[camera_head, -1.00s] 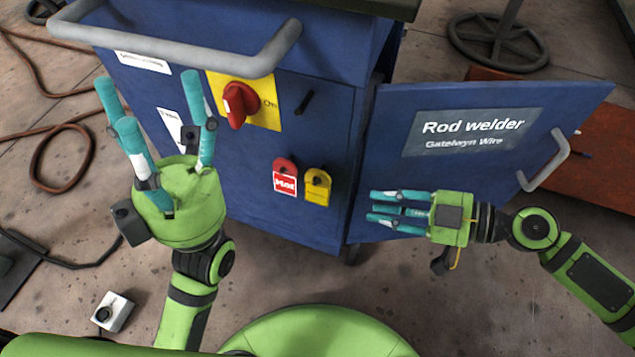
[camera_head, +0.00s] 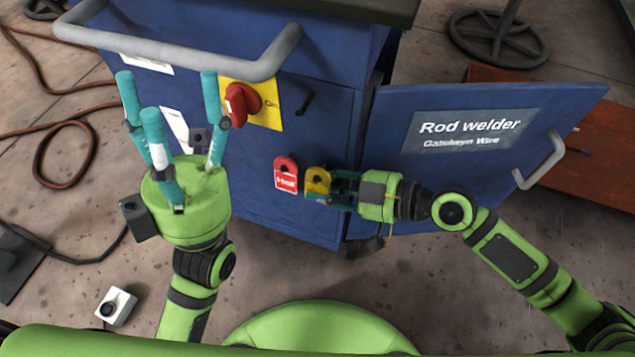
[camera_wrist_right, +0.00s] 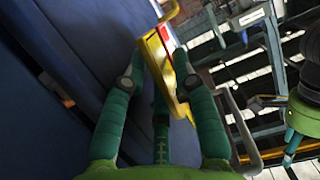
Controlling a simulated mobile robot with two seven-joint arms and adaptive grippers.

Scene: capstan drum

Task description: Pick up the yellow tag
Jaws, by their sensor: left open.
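The yellow tag (camera_head: 318,178) hangs on the front of the blue cabinet, just right of the red tag (camera_head: 286,176). My right gripper (camera_head: 333,190) is at the yellow tag, its fingers coming in from the right and overlapping its lower part. In the right wrist view the yellow tag (camera_wrist_right: 160,65) lies between the fingertips (camera_wrist_right: 158,72). I cannot tell whether they press on it. My left gripper (camera_head: 165,90) is open and empty in front of the cabinet's left part, fingers pointing up.
The blue cabinet (camera_head: 250,205) has a red rotary knob (camera_head: 238,103) on a yellow plate and a grey rail (camera_head: 180,57) above. Its door (camera_head: 440,180), labelled "Rod welder", stands open at the right, behind my right arm. A small switch box (camera_head: 116,306) and hoses lie on the floor.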

